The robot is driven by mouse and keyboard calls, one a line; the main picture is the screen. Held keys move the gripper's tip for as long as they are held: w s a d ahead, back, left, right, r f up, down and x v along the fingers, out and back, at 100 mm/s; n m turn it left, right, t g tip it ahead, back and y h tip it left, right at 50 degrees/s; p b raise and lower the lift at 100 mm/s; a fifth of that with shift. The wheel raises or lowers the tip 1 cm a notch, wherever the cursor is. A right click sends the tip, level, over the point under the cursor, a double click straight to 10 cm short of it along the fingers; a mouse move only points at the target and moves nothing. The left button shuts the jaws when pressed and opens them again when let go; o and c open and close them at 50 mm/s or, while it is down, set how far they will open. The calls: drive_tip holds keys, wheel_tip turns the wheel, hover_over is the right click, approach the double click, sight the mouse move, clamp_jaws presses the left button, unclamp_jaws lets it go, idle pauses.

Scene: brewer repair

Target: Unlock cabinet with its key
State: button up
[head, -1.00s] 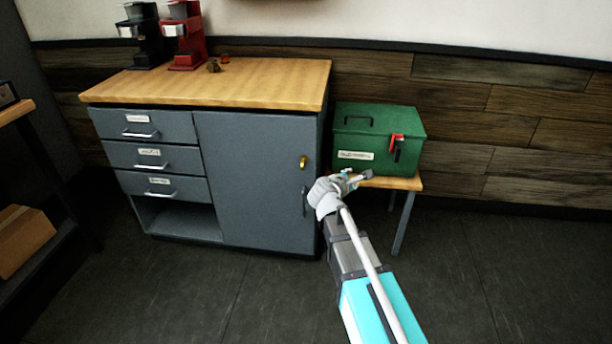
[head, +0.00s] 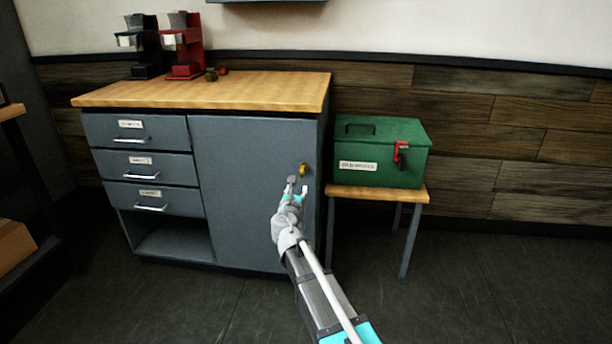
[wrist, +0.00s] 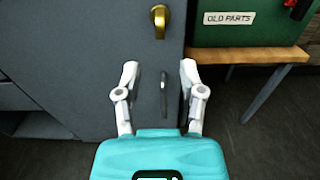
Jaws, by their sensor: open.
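The grey cabinet (head: 240,190) has a door on its right side with a brass lock (head: 303,169) near the door's right edge. The lock also shows in the wrist view (wrist: 159,20), above and beyond my fingers; I cannot tell whether a key is in it. A dark door handle (wrist: 164,92) shows between my fingers in the wrist view. My gripper (head: 298,188) is open and empty in front of the door, just below the lock in the head view. It also shows in the wrist view (wrist: 160,80), with its two fingers spread apart. No separate key is clearly visible.
A green box (head: 380,150) labelled "OLD PARTS" with a red latch (head: 401,152) stands on a small wooden stool (head: 375,193) right of the cabinet. Black (head: 143,50) and red (head: 184,45) machines stand on the wooden top. The floor in front is clear.

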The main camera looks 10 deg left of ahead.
sight(303, 169)
drive_tip(key=shift+w, duration=0.1)
idle(0.3)
drive_tip(key=w, duration=1.3)
drive_tip(key=shift+w+d, duration=0.25)
drive_tip(key=shift+w, duration=0.05)
drive_tip(key=shift+c, duration=0.2)
clamp_jaws()
